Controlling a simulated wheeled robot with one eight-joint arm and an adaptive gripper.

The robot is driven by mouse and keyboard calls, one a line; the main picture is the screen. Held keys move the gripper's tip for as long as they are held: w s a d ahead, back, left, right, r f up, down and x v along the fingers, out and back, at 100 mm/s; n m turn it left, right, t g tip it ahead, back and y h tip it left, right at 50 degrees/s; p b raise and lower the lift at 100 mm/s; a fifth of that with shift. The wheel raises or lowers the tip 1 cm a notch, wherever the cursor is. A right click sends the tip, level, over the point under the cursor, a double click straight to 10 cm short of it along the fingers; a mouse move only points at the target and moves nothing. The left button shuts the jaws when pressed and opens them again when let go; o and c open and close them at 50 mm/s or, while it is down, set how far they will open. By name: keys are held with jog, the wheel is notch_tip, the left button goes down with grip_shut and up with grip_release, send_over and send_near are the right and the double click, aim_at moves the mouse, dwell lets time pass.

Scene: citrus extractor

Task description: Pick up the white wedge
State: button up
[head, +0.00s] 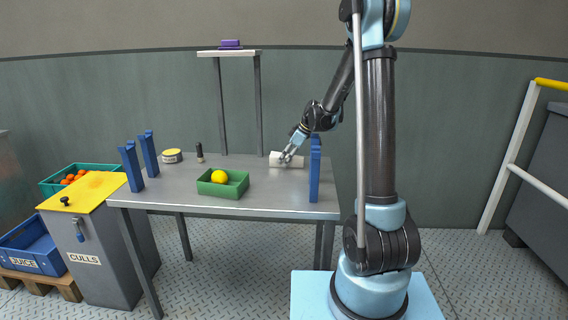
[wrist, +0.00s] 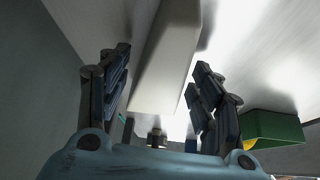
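The white wedge (head: 276,158) lies on the grey table near its back right, partly hidden by my gripper (head: 288,157). In the wrist view, the wedge (wrist: 168,58) is a long pale block reaching away from me between the two dark fingers. My gripper (wrist: 162,72) is open, with one finger on each side of the wedge. A narrow gap shows on the left; on the right the finger looks very close, and I cannot tell if it touches.
A green tray (head: 207,187) with a yellow fruit (head: 219,176) stands front-centre on the table. A blue upright (head: 315,170) stands at the right edge, close to my arm. A black bottle (head: 199,152), a round tin (head: 172,156) and blue uprights (head: 131,168) are farther left.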

jog(key=c, duration=0.8)
